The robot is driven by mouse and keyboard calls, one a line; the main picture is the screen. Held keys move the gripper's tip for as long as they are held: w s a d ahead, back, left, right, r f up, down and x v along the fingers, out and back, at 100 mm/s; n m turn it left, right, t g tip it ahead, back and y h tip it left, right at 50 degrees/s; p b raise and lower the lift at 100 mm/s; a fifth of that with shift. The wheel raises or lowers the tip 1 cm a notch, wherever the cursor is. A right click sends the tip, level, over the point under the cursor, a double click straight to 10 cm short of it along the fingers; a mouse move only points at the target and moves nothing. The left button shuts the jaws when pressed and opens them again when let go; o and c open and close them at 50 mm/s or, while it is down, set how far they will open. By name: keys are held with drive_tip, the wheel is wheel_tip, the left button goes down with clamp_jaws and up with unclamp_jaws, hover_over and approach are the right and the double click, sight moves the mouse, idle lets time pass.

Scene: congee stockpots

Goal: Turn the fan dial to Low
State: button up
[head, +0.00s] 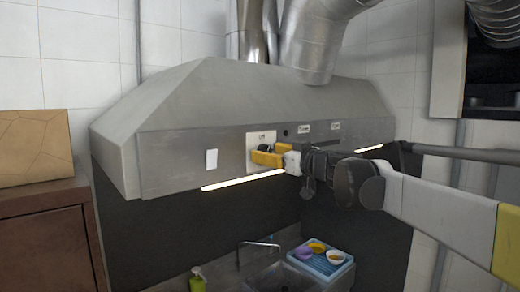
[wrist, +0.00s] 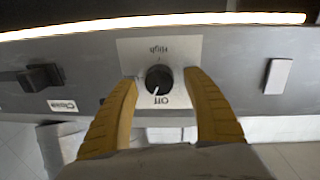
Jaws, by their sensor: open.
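The fan dial (wrist: 159,79) is a round black knob on a pale plate (wrist: 188,50) on the range hood front. In the wrist view the plate's lettering is upside down, with "Off" and "High" readable. The knob's white mark points down in the picture, towards "Off". No "Low" label can be made out. My gripper (wrist: 160,82) is open, its yellow fingers on either side of the dial with visible gaps. In the head view my gripper (head: 262,155) is at the plate (head: 261,138) and partly hides the dial.
The grey hood (head: 230,110) carries a white switch (head: 211,159) left of the plate and more labelled controls (head: 304,129) to its right. A lit strip (head: 243,180) runs under its front edge. Below are a sink faucet (head: 258,245), a green bottle (head: 197,280) and a blue tray (head: 342,265) with bowls.

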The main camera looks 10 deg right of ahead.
drive_tip(key=shift+w+a, duration=0.1)
drive_tip(key=shift+w, duration=0.1)
drive_tip(key=c, duration=1.2)
drive_tip(key=shift+m, duration=0.3)
drive_tip(key=m+b, duration=0.1)
drive_tip(key=m, duration=0.4)
drive_tip(key=shift+m+g+b, duration=0.3)
drive_tip(key=m, duration=0.6)
drive_tip(key=shift+r+b, duration=0.1)
drive_tip(key=shift+b, duration=0.3)
